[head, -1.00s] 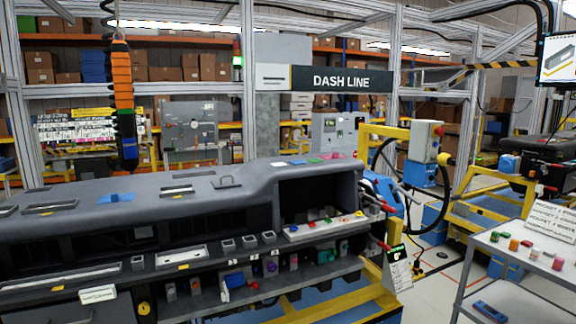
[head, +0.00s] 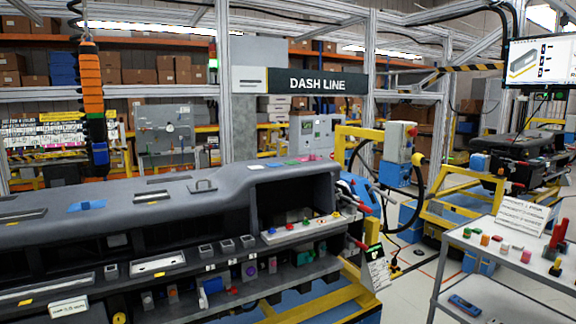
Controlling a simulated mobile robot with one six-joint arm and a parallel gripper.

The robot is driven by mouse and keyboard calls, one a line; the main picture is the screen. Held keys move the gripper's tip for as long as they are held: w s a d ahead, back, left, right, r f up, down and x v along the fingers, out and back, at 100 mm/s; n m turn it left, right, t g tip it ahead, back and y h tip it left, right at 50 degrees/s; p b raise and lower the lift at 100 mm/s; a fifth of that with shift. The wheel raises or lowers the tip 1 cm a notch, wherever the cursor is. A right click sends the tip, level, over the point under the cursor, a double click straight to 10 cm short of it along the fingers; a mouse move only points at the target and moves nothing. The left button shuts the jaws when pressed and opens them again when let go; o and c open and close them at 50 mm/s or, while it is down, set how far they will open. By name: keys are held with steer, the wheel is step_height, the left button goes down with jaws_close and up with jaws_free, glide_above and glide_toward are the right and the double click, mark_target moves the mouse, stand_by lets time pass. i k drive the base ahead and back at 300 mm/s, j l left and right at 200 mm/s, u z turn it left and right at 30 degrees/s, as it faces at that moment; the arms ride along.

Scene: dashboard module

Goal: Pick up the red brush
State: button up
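I cannot pick out a red brush for certain. A tall red object (head: 557,236) stands at the right end of the cart's top shelf; its shape is too small to tell. Red-tipped handles (head: 362,207) stick out at the right end of the grey dashboard module (head: 140,200), with another red piece (head: 358,243) below them. A small red item (head: 232,290) lies on the module's lower shelf. My gripper is not in view.
A grey cart (head: 455,240) at the right holds several small coloured items and a white sign (head: 521,213). A blue device (head: 463,304) lies on its lower shelf. Yellow frame bars (head: 330,308) edge the module. Floor (head: 408,285) shows between module and cart.

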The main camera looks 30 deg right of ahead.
mark_target(556, 230)
steer(key=k+j+z, duration=0.1)
steer(key=z, duration=2.4)
steer(key=i, duration=0.1)
